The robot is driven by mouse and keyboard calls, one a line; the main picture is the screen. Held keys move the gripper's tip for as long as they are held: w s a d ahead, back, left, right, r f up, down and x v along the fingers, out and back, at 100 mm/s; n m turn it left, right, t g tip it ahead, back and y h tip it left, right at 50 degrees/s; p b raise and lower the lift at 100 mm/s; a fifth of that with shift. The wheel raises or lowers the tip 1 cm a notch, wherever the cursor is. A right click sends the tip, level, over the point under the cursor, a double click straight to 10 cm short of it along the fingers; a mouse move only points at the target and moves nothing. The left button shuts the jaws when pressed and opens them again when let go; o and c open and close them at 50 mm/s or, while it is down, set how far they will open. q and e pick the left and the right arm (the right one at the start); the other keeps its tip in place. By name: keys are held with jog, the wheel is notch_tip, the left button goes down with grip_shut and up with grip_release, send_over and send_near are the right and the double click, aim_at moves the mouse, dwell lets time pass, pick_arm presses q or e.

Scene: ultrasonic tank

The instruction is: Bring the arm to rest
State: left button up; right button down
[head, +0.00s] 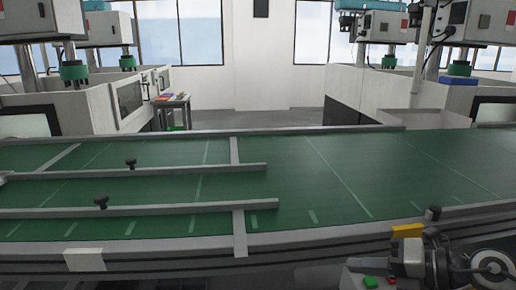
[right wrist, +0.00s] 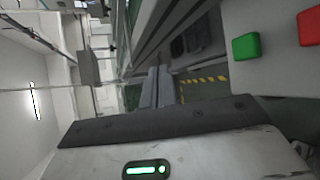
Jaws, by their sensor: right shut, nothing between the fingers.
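My right arm comes in at the lower right corner of the head view. Its gripper (head: 402,258) is shut and empty, beside the near edge of the conveyor and above a light control box (head: 357,272). The box has a green button (head: 370,282) and a red button. In the right wrist view the green button (right wrist: 246,46) and the red button (right wrist: 309,27) show at the upper right. My left gripper is not in view.
A green conveyor (head: 340,180) with metal guide rails (head: 130,209) crosses the head view. The belt's right part is clear.

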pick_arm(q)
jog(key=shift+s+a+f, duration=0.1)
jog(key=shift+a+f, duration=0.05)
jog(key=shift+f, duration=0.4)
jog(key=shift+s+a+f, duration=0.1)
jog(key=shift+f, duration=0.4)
pick_arm(e)
jog(key=s+a+f+m+t+h, duration=0.1)
jog(key=s+a+f+m+h, duration=0.2)
jog(key=s+f+m, duration=0.4)
jog(key=s+a+f+m+t+h, duration=0.1)
jog(key=s+a+f+m+h, duration=0.2)
jog(key=f+m, duration=1.2)
jog(key=s+m+h, duration=0.2)
jog(key=s+m, duration=0.3)
jog(key=m, duration=0.3)
jog(key=shift+s+t, duration=0.2)
jog(key=shift+t, duration=0.2)
